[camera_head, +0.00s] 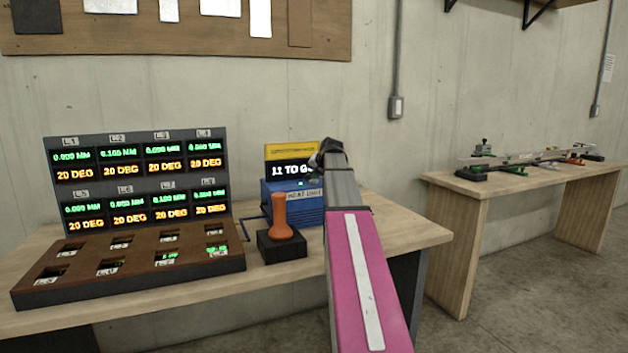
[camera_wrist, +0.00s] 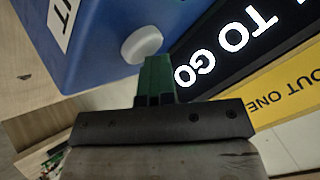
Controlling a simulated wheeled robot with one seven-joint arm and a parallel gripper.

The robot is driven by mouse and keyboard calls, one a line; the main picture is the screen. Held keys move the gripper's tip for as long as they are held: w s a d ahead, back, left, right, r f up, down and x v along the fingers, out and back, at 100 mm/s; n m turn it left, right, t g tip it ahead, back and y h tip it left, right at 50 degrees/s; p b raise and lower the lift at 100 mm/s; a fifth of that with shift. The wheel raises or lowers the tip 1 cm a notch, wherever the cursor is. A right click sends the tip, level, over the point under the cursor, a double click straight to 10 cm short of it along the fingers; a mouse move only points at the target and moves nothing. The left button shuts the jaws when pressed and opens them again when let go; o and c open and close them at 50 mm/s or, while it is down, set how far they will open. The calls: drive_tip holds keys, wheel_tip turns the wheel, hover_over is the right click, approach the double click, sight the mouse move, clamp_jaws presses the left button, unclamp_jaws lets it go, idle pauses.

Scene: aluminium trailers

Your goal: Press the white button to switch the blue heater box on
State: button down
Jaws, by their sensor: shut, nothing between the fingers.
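The blue heater box (camera_head: 283,187) stands on the bench behind the orange handle, with a white label and a small green light on its front. In the wrist view the blue box (camera_wrist: 95,30) fills the upper left, and the round white button (camera_wrist: 142,45) sticks out from it. My gripper (camera_wrist: 155,62) is shut and empty, its green fingertips right by the button. I cannot tell whether they touch it. In the head view my gripper (camera_head: 322,152) is over the right end of the box, and my arm hides that end. The button is not visible there.
An orange handle (camera_head: 281,215) on a black base is in front. A display panel (camera_head: 135,180) with a brown slotted tray is on the left. Another bench (camera_head: 520,187) stands at the right.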

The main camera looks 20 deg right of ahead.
drive_tip(key=shift+f, duration=0.1)
idle(0.3)
drive_tip(key=shift+r, duration=3.4)
